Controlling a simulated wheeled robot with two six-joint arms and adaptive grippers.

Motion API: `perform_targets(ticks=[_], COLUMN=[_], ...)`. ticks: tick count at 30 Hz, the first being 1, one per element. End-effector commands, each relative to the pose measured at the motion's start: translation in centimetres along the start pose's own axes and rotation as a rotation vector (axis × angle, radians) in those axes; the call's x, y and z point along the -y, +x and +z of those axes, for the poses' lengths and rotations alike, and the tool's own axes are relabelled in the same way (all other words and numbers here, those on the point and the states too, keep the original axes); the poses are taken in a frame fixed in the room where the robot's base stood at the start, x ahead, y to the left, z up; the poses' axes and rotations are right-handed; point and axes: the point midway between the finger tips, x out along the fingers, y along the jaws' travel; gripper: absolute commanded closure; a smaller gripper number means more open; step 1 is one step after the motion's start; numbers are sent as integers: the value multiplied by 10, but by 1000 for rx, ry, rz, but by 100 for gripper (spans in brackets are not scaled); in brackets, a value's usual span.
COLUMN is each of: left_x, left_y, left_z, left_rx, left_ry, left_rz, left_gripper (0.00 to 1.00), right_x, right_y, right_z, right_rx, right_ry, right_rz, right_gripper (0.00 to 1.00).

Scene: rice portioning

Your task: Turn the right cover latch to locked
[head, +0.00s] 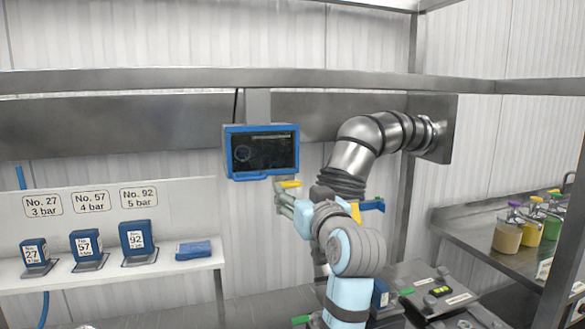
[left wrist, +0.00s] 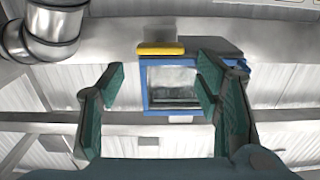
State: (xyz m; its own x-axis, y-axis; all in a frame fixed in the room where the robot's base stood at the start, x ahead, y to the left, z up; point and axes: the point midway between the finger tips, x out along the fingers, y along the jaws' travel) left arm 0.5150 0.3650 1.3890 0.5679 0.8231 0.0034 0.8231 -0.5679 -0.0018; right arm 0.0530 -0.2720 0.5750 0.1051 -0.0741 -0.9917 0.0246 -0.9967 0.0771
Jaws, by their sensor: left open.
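My left gripper (head: 287,197) is in the middle of the head view, below the blue-framed screen. In the left wrist view its green fingers (left wrist: 160,92) are open and apart, with nothing between them. A yellow bar (head: 290,184) shows just above the fingertips in the head view. The left wrist view also shows a yellow bar (left wrist: 161,48), at the edge of a blue frame (left wrist: 146,98) beyond the fingers. Another yellow piece (head: 355,212) shows right of the gripper, beside a blue part (head: 372,205). I cannot tell which one is the right cover latch, or its setting. My arm hides much there.
The blue-framed screen (head: 262,152) hangs above the gripper. A metal pipe (head: 354,158) bends down behind my arm. A shelf (head: 110,277) at left holds blue numbered blocks (head: 136,238). Jars (head: 508,235) stand on the right counter (head: 470,228). A metal beam (head: 150,78) crosses the top.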

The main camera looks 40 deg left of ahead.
Motion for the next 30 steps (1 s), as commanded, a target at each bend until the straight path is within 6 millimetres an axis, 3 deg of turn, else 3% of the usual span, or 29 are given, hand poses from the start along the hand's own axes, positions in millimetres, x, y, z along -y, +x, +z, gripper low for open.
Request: perform_targets(ticks=[3,7,18,25,30], left_x=[1,-1,-1,-1,-1], left_y=[28,46,54,54,54], left_z=[-1,0,2,2,2], left_rx=[0,0,1,1,1], left_ry=[3,2,-1,-1,-8], left_rz=[-2,0,3,3,2], left_gripper=[42,42,42,78,78], right_x=[-2,-1,4,4,4], right_y=[-7,-10,-10,-10,-9], right_z=[0,0,1,1,1], right_rx=[2,3,4,4,4], right_ry=[-1,0,2,2,2], right_rz=[1,1,-6,-6,-5], right_gripper=[73,73,73,73,73])
